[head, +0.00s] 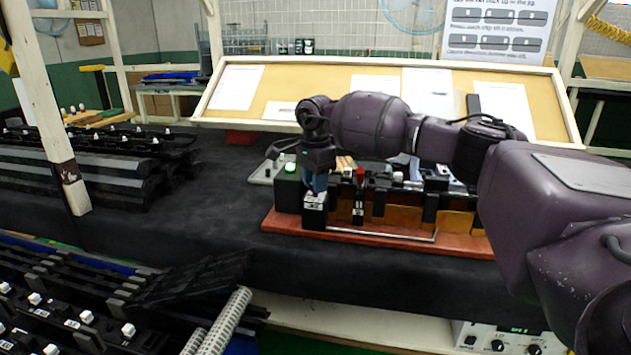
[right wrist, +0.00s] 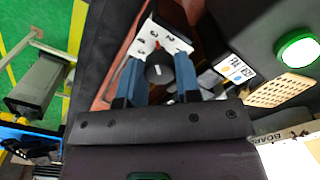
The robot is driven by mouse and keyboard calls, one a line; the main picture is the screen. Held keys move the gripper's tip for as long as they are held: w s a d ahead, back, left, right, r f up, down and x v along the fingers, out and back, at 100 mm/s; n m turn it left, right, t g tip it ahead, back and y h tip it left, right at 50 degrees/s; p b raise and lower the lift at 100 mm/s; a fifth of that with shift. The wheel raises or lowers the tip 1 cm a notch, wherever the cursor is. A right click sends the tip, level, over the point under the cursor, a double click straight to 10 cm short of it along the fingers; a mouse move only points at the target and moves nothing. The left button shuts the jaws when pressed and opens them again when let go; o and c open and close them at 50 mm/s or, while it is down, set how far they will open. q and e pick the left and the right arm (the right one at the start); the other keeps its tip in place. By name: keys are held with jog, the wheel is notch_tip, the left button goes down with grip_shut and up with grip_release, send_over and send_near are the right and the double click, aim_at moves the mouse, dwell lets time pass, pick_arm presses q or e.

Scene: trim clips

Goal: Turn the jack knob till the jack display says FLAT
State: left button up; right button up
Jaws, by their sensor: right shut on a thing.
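My right gripper (head: 317,183) points down over the left end of a fixture on the bench. In the right wrist view its two blue fingers (right wrist: 158,78) are shut on a dark round knob (right wrist: 158,71). The knob sits by a white plate (right wrist: 170,40) with dark digits on it. In the head view the gripper hides the knob, above a black block with a white face (head: 314,199). I cannot make out a jack display reading FLAT; a small green readout (head: 519,330) on a white box at the bottom right is too small to read. My left gripper is not in view.
The fixture stands on a red-brown base (head: 375,237) with a red-topped post (head: 360,178). A lit green button (right wrist: 297,48) is close to the gripper. Black strips (head: 80,170) lie on the left of the bench. Bare dark bench top (head: 190,215) lies between.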

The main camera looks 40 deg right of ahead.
jog(key=o, duration=0.9)
jog(key=shift+o, duration=0.2)
jog(key=shift+r, duration=0.1)
notch_tip(320, 180, up, 11)
jog(key=shift+p, duration=0.35)
